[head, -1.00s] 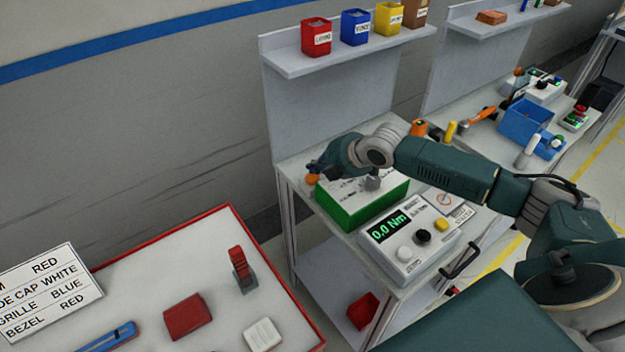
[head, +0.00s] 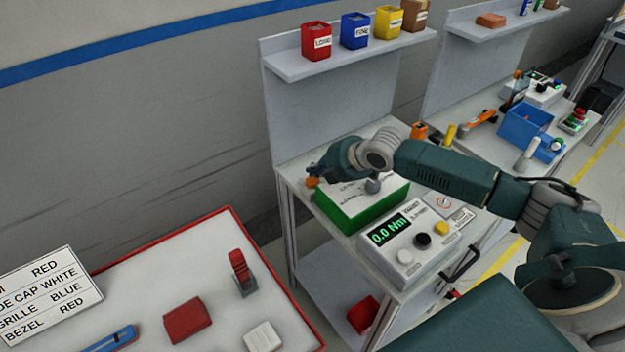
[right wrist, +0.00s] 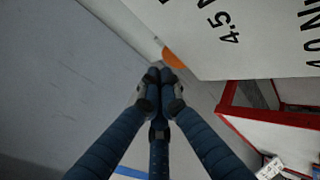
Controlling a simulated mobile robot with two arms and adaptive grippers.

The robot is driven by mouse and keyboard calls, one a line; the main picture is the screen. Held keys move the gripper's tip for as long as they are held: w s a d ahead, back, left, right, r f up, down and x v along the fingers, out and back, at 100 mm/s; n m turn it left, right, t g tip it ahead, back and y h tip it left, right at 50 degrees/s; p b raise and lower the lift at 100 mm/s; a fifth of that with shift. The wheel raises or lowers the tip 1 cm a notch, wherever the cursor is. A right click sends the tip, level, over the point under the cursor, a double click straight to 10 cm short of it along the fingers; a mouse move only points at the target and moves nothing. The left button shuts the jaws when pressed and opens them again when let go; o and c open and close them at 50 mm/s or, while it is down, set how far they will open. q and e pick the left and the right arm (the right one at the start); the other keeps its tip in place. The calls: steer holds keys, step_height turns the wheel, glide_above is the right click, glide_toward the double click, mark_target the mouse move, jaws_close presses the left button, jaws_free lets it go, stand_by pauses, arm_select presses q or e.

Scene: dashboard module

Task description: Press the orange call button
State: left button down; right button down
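The orange button (head: 312,182) shows at the left end of the bench, beside the green-sided box. In the right wrist view an orange disc (right wrist: 174,57) lies just past my fingertips, partly covered by them and by the edge of a white panel. My right gripper (head: 318,172) reaches in from the right, over the box, with its tips close to the button. In the right wrist view its fingers (right wrist: 160,76) are together with nothing between them. I cannot tell whether they touch the button. My left gripper is in neither view.
The green box (head: 362,207) with a white top lies under my right wrist. A torque meter (head: 410,240) reading 0.0 Nm stands to its right. A shelf (head: 348,52) with coloured bins is above. A red-rimmed table (head: 215,270) is at front left.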

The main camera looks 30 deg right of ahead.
mark_target(315, 180)
steer(key=shift+f, duration=0.15)
steer(key=shift+f, duration=0.25)
steer(key=shift+f, duration=0.55)
stand_by(1.0)
steer(key=shift+r, duration=0.1)
steer(key=shift+r+p, duration=0.8)
steer(key=shift+r, duration=0.05)
step_height(315, 180, up, 5)
steer(key=p, duration=0.5)
steer(key=shift+r, duration=0.1)
